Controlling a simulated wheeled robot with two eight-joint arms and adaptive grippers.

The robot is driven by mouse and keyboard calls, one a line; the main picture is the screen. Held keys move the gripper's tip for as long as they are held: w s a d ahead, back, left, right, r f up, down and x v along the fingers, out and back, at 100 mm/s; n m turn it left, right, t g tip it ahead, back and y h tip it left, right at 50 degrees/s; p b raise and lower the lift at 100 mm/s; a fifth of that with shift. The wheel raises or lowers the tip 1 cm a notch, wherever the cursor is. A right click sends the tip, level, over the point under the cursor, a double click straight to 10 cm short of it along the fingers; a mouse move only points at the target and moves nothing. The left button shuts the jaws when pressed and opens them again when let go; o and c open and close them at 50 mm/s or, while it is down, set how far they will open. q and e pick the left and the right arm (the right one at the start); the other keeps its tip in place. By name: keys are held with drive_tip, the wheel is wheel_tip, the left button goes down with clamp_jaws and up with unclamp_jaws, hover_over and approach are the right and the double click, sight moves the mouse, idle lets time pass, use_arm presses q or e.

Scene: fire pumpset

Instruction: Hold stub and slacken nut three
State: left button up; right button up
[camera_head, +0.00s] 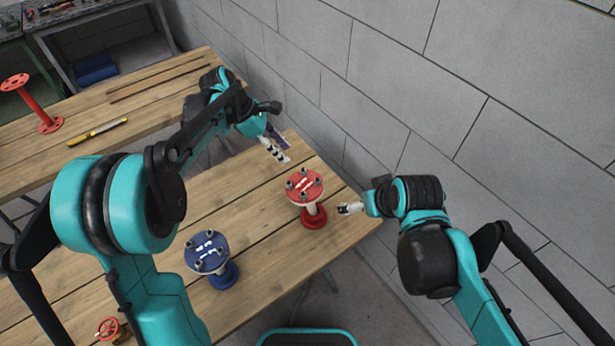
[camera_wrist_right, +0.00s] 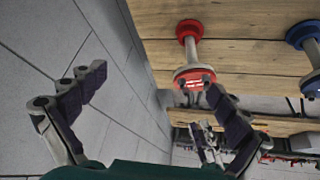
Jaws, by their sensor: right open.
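The red stub (camera_head: 313,217) stands upright near the bench's right end, with several nuts on its top flange (camera_head: 304,185). White marks on the flange are too small to read, so I cannot tell which nut is three. The stub also shows in the right wrist view (camera_wrist_right: 194,55), ahead of the fingers. My left gripper (camera_head: 280,148) is open and empty, up and left of the red flange. My right gripper (camera_head: 346,208) is beside the stub on its right, apart from it. In the right wrist view, my right gripper (camera_wrist_right: 158,80) is wide open and empty.
A blue stub (camera_head: 207,253) stands left of the red one. A red-handled valve (camera_head: 110,330) is at lower left. A grey block wall (camera_head: 400,90) runs close behind the bench.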

sight(307, 186)
drive_tip(key=w+a+f+n+g, duration=0.1)
drive_tip(key=w+a+f+n, duration=0.2)
drive_tip(key=w+a, duration=0.1)
drive_tip(key=w+a+f+n+g+y, duration=0.1)
drive_tip(key=w+a+f+n, duration=0.2)
drive_tip(key=w+a, duration=0.1)
drive_tip(key=w+a+f+n+g+y, duration=0.1)
drive_tip(key=w+a+f+n, duration=0.1)
drive_tip(key=w+a+f, duration=0.1)
drive_tip(key=shift+w+a+f+n, duration=0.2)
drive_tip(key=shift+w+a+n, duration=0.2)
drive_tip(key=shift+w+a, duration=0.4)
drive_tip(key=shift+w+a+f, duration=0.1)
drive_tip(key=shift+a+f, duration=0.3)
drive_tip(key=shift+f, duration=0.15)
drive_tip(key=x, duration=0.7)
drive_tip(key=shift+a+f, duration=0.1)
drive_tip(key=shift+a, duration=0.05)
drive_tip(key=c, duration=1.5)
drive_tip(key=shift+c, duration=0.2)
